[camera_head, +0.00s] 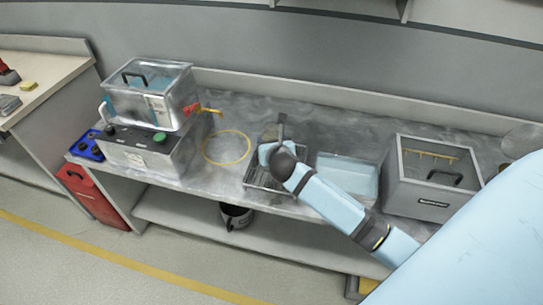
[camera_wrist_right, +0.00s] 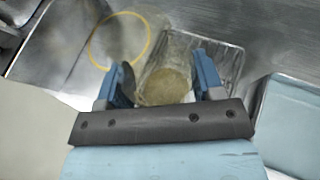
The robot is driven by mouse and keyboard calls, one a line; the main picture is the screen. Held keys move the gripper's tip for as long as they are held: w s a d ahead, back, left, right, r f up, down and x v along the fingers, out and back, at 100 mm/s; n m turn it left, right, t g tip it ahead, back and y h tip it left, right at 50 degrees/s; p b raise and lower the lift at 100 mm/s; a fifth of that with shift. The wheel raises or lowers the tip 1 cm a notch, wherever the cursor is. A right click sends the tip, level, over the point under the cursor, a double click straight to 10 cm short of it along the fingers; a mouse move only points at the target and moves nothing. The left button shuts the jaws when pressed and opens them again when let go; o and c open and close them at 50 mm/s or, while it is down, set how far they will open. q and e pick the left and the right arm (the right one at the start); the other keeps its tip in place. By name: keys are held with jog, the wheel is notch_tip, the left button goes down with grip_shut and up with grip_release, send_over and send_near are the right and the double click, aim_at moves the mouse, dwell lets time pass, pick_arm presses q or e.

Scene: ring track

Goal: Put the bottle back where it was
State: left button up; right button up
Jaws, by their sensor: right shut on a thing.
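My right gripper (camera_head: 275,143) is above the wire tray (camera_head: 252,180) on the grey bench. In the right wrist view its two blue fingers (camera_wrist_right: 164,76) stand either side of a clear bottle (camera_wrist_right: 166,86) with a yellowish-brown end, and they are shut on it. In the head view the bottle is mostly hidden by the gripper and only a small brownish part (camera_head: 270,134) shows. I cannot tell whether the bottle touches the tray below. A yellow ring (camera_head: 248,150) lies flat on the bench left of the gripper. My left gripper is not in view.
A clear tank on a grey unit (camera_head: 150,155) stands at the bench's left, with a red and yellow tap (camera_head: 192,109). Right of my gripper are a pale blue tray (camera_head: 345,175) and a grey lidded bath (camera_head: 425,195). A dark pot (camera_head: 236,216) sits on the lower shelf.

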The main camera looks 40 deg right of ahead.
notch_tip(320, 180, down, 5)
jog(key=shift+b, duration=0.35)
jog(key=o, duration=1.1)
jog(key=shift+f, duration=0.1)
jog(key=shift+c, duration=0.2)
